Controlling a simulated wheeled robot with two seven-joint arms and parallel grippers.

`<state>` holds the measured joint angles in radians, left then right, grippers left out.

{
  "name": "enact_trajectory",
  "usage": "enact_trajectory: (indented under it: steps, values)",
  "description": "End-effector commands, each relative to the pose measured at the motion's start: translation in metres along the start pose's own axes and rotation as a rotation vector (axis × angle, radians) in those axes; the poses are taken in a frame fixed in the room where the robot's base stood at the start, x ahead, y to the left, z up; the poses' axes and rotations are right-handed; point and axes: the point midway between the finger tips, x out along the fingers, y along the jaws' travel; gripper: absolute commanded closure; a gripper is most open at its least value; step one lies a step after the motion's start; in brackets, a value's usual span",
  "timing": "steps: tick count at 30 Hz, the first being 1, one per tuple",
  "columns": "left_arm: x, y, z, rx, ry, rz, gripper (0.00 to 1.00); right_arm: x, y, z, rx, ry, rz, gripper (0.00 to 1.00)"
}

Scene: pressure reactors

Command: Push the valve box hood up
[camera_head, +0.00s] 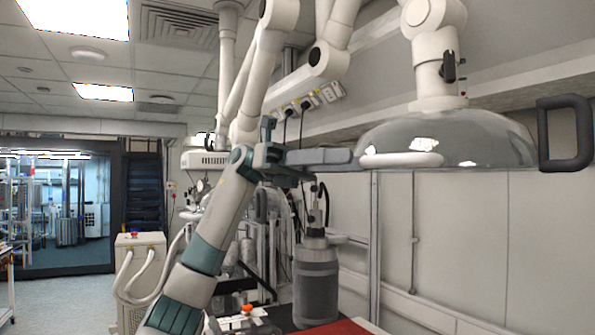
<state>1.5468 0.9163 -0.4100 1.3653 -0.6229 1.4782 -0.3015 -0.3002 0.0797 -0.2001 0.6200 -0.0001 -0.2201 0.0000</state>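The hood (455,135) is a clear grey dome at the upper right, hanging from a white jointed arm (437,60). A dark D-shaped handle (543,135) is at its right side. A white rounded bar (400,160) shows at its lower left rim. My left gripper (350,158) comes in from the lower left, its grey fingers pointing right at the height of the hood's rim. The fingertips end close to the rim's left edge; I cannot tell whether they touch. The fingers overlap in this view, so their opening is hidden. My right gripper is out of view.
Below the gripper stands a grey cylindrical vessel (316,280) beside a red surface (335,327). A wall strip with sockets (305,95) is behind. White jointed extraction arms cross above. A white cabinet (140,270) stands at left. The space below the hood looks clear.

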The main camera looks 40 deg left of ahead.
Motion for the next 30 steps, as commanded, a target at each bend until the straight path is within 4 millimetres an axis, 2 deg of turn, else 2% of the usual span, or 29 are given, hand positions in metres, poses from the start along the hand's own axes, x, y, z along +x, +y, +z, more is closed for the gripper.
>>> enact_trajectory:
  steps: [1, 6, 15, 21, 30]
  values:
    - [-0.012, 0.000, -0.002, 0.001, -0.004, 0.001, 0.66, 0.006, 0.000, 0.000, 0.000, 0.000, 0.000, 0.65]
    - [-0.045, 0.000, -0.001, 0.001, -0.005, 0.000, 0.66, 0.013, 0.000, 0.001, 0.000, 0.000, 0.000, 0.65]
    - [-0.087, 0.000, 0.002, 0.001, -0.004, 0.000, 0.66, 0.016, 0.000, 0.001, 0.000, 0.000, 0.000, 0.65]
    - [-0.098, 0.000, 0.001, 0.002, -0.003, -0.001, 0.66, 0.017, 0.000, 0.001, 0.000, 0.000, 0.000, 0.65]
    - [-0.100, 0.000, 0.001, 0.001, -0.002, -0.001, 0.66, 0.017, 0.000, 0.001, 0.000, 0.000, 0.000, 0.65]
